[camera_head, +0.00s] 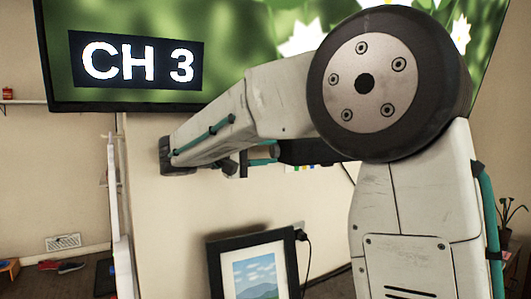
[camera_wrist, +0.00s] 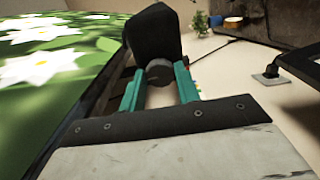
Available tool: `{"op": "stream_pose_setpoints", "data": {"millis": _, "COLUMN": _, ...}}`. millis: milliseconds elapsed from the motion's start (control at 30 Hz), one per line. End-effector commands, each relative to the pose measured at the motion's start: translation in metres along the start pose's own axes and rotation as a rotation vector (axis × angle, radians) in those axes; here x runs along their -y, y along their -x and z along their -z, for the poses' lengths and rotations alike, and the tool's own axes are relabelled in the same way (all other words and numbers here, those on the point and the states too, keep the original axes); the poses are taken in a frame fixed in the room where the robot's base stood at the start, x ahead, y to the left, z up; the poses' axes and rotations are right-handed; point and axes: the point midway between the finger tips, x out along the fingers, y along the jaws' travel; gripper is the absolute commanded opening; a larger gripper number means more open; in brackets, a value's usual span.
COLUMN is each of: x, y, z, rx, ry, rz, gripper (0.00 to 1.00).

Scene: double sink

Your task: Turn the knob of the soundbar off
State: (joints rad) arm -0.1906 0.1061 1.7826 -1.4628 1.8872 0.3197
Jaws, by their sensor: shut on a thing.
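In the wrist view, my gripper (camera_wrist: 160,75) has its teal fingers on either side of a round dark grey knob (camera_wrist: 159,70), touching it. The knob sits on the end of the black soundbar (camera_wrist: 153,32), which lies along the edge of the television. In the head view, the soundbar (camera_head: 312,151) shows as a dark shape under the television, partly behind my arm. My gripper (camera_head: 268,151) shows there only in part, at the soundbar's left end. The knob's marking and exact turn cannot be made out.
The television (camera_head: 235,40) is lit, showing "CH 3" over green leaves and white flowers. A framed landscape picture (camera_head: 255,262) stands below, with a plug and cable beside it. My arm covers much of the head view's right half. The wall left of the soundbar is clear.

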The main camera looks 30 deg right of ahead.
Motion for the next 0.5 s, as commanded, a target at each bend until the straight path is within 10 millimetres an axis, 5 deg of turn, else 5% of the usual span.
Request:
{"op": "stream_pose_setpoints", "data": {"millis": 67, "x": 0.0003, "y": 0.0003, "z": 0.0003, "rx": -0.001, "ry": 0.001, "rz": 0.000, "gripper": 0.09}}
{"op": "stream_pose_setpoints", "data": {"millis": 100, "x": 0.0003, "y": 0.0003, "z": 0.0003, "rx": -0.001, "ry": 0.001, "rz": 0.000, "gripper": 0.40}}
{"op": "stream_pose_setpoints", "data": {"millis": 167, "x": 0.0003, "y": 0.0003, "z": 0.0002, "rx": -0.001, "ry": 0.001, "rz": 0.000, "gripper": 0.53}}
{"op": "stream_pose_setpoints", "data": {"millis": 500, "x": 0.0002, "y": 0.0044, "z": 0.0003, "rx": -0.001, "ry": 0.000, "rz": 0.000, "gripper": 0.53}}
